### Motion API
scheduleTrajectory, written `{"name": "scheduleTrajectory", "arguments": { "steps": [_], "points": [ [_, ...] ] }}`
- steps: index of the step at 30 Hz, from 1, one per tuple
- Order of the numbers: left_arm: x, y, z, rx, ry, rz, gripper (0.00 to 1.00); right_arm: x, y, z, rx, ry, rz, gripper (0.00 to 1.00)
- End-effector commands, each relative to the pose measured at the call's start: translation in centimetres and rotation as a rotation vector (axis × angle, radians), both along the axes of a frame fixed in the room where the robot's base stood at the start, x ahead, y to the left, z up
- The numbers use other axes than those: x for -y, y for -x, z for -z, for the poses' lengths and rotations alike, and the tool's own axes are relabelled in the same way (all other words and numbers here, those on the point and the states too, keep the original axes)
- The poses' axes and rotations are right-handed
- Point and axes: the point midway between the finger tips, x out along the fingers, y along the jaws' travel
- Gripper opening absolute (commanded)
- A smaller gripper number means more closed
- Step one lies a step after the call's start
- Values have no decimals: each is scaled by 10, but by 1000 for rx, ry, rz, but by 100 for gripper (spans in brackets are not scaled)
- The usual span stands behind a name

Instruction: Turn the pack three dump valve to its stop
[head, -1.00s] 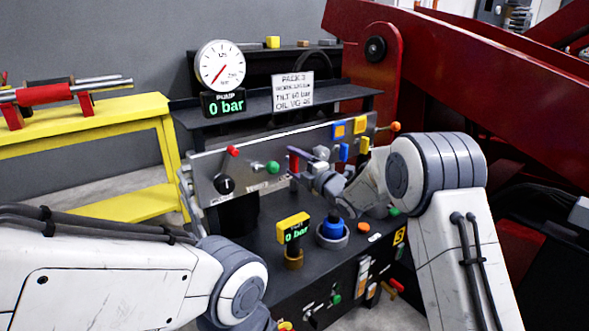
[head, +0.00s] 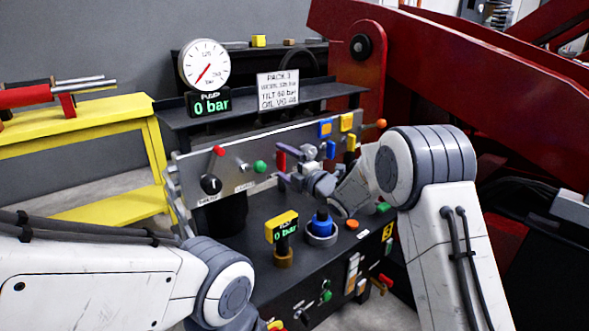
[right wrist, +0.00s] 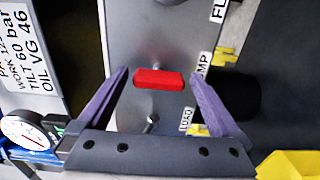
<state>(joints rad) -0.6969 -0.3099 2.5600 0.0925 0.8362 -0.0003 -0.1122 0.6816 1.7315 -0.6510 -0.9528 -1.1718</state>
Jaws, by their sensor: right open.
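A red bar handle (right wrist: 158,79) lies on the grey panel in the right wrist view, beside a partly hidden label ending in "MP". In the head view the red handle (head: 281,160) stands upright on the pack's sloping front panel (head: 235,177). My right gripper (right wrist: 160,74) is open, with one purple finger on each side of the handle and visible gaps to both. In the head view my right gripper (head: 288,168) is at the panel, by the handle. My left arm shows at the lower left, but its gripper is out of view.
On the panel are a red-tipped lever (head: 218,151), a green knob (head: 260,166), a black knob (head: 210,185) and blue and yellow levers. The pump gauge (head: 204,65) stands above, and its display reads 0 bar. A blue button (head: 321,222) and yellow display (head: 282,226) stand below.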

Motion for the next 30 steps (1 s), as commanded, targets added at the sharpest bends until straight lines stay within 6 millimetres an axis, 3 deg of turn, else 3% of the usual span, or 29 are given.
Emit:
{"name": "scheduleTrajectory", "arguments": {
  "steps": [9, 15, 30],
  "points": [
    [0, 0, -12, 0, 0, 0, 50, 38, 49, -2, -2, 0, 4, 100],
    [0, 0, -15, 0, 0, 0, 50, 53, 70, -1, -2, 1, 3, 100],
    [0, 0, -15, 0, 0, 0, 50, 52, 77, 0, -27, -4, 9, 100]
  ]
}}
